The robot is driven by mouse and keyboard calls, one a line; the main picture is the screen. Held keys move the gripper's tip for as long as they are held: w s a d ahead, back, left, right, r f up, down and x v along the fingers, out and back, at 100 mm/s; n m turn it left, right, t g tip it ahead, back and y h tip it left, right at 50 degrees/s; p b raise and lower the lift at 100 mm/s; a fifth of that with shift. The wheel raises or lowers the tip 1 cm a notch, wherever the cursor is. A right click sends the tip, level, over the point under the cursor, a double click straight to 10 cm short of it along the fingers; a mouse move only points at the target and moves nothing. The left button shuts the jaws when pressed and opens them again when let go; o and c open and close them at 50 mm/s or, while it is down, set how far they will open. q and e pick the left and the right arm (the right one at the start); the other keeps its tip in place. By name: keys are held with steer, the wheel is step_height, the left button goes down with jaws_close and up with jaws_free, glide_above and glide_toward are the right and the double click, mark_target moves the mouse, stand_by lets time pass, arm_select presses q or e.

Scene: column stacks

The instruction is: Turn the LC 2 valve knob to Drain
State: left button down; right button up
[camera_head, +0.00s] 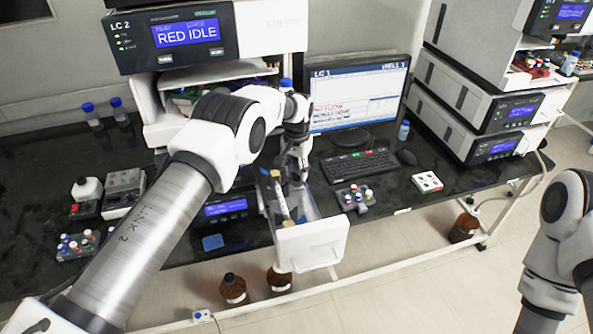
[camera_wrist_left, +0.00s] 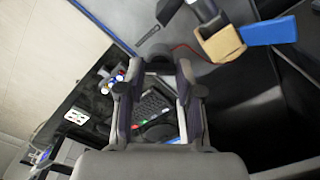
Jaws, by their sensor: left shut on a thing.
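The LC 2 stack (camera_head: 120,55) stands at the back left, its blue screen reading RED IDLE. Below it, an open tray with a white front (camera_head: 312,243) sticks out, holding a long dark part with a tan piece. My left gripper (camera_head: 298,172) reaches down over the tray's back part. In the left wrist view, its fingers (camera_wrist_left: 158,65) are shut on a dark rounded thing, which looks like the valve knob (camera_wrist_left: 155,50). The knob's pointer and labels cannot be read; in the head view the gripper hides it. My right gripper is out of view.
A monitor (camera_head: 358,93), keyboard (camera_head: 360,165) and vial rack (camera_head: 355,198) are right of the gripper. Another instrument stack (camera_head: 468,100) is at the right. Brown bottles (camera_head: 233,289) stand on the floor below. A tan block (camera_wrist_left: 220,43) and blue piece (camera_wrist_left: 270,32) are near the fingers.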

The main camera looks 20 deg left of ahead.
arm_select(q)
steer(key=shift+f+n+b, duration=0.35)
steer(key=shift+n+b, duration=0.15)
steer(key=shift+b, duration=0.2)
steer(key=shift+s+n+b, duration=0.1)
steer(key=shift+n+b, duration=0.95)
steer(key=shift+n, duration=0.05)
steer(key=shift+n+b, duration=0.5)
steer(key=shift+n, duration=0.4)
steer(key=n+b, duration=0.1)
steer(key=n, duration=0.1)
steer(key=shift+n, duration=0.3)
steer(key=n, duration=0.4)
steer(key=shift+n+b, duration=0.3)
steer(key=shift+b, duration=0.05)
steer(key=n, duration=0.5)
steer(key=shift+n, duration=0.3)
steer(key=c, duration=0.8)
jaws_free()
steer(key=shift+o, duration=0.2)
